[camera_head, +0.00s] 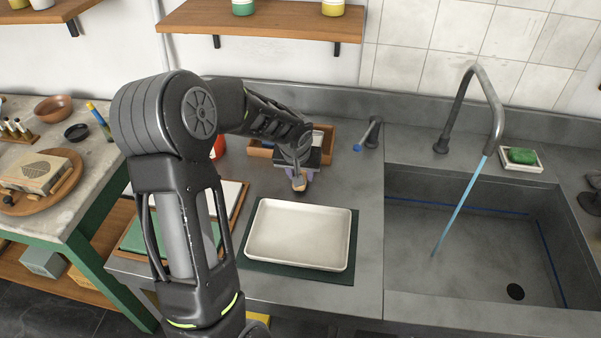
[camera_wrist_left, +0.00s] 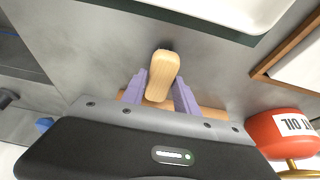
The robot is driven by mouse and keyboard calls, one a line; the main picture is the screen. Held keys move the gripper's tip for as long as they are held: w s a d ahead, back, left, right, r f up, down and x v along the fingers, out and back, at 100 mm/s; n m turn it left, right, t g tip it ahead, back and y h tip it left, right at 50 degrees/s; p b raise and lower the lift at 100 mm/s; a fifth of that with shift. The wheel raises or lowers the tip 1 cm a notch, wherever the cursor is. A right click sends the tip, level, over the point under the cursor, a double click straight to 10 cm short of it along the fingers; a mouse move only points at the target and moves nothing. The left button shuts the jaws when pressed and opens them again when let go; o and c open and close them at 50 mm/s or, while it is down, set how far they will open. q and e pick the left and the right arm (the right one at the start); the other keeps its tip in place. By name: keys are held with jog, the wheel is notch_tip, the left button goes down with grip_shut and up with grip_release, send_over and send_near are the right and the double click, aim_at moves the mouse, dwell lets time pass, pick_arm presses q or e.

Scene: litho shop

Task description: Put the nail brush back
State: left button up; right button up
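The nail brush (camera_head: 299,184) shows as a small pale wooden block at the tip of my left gripper (camera_head: 302,178), in front of the wooden caddy. In the left wrist view, the brush (camera_wrist_left: 162,76) lies between the two purple fingers of my left gripper (camera_wrist_left: 160,88), which appear to press on its sides. The wooden caddy (camera_head: 262,149) stands at the back of the counter, partly covered by my arm and gripper. My right gripper is in neither view.
A white tray (camera_head: 300,232) lies on a dark green mat (camera_head: 262,268) in front of the gripper. A red oil can (camera_wrist_left: 282,132) stands close by. The sink (camera_head: 470,245) with running water is at right, with a green scrubber (camera_head: 522,156) on a dish behind it.

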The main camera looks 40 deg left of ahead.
pick_arm(q)
jog(key=o, duration=0.3)
jog(key=shift+r, duration=0.15)
jog(key=shift+r+p, duration=0.15)
jog(key=shift+p, duration=0.2)
jog(key=shift+s+r, duration=0.1)
jog(key=shift+r, duration=0.25)
jog(key=b+v, duration=0.1)
jog(key=v, duration=1)
jog(key=shift+s+b, duration=0.1)
jog(key=shift+b, duration=0.25)
